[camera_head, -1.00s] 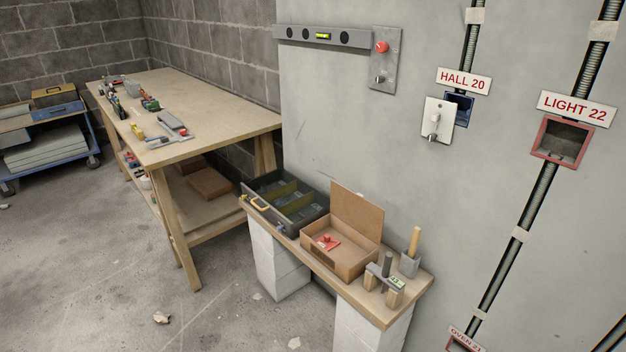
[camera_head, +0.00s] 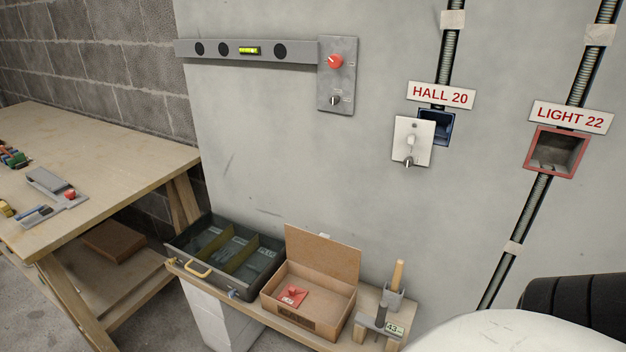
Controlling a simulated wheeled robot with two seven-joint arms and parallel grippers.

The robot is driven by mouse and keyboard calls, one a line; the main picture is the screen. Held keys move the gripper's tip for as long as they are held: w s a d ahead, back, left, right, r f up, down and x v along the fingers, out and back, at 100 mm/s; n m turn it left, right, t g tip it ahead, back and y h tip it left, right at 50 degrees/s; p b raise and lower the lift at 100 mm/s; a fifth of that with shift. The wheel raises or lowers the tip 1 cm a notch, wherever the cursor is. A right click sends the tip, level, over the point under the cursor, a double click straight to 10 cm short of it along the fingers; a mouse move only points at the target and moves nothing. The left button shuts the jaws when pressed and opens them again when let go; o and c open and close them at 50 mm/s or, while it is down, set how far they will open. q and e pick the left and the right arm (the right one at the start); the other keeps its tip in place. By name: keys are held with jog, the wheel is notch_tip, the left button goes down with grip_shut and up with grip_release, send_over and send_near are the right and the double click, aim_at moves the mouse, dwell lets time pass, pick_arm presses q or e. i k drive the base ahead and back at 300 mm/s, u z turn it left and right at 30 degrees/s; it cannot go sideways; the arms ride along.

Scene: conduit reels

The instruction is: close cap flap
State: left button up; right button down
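A white plate (camera_head: 411,141) with a small knob and a metal stub stands partly in front of the blue wall box (camera_head: 437,125) under the HALL 20 sign. It leaves the right part of the box's opening showing. I cannot tell for sure whether this plate is the cap flap. A brown cardboard box (camera_head: 335,321) on the low shelf has its lid (camera_head: 321,257) standing up and open, with a red item (camera_head: 291,297) inside. Neither gripper is in view; a white and black part, probably of my arm, fills the lower right corner.
A red-framed open box (camera_head: 556,152) sits under the LIGHT 22 sign (camera_head: 570,117). The shelf also bears a dark divided case (camera_head: 240,292) and a grey holder (camera_head: 394,298). A level (camera_head: 220,51) and switch panel (camera_head: 338,74) hang above. A workbench (camera_head: 110,170) stands left.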

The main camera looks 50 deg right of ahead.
aim_at(338, 260)
jog(key=z, duration=0.65)
jog(key=i, duration=0.85)
jog(key=z, duration=0.75)
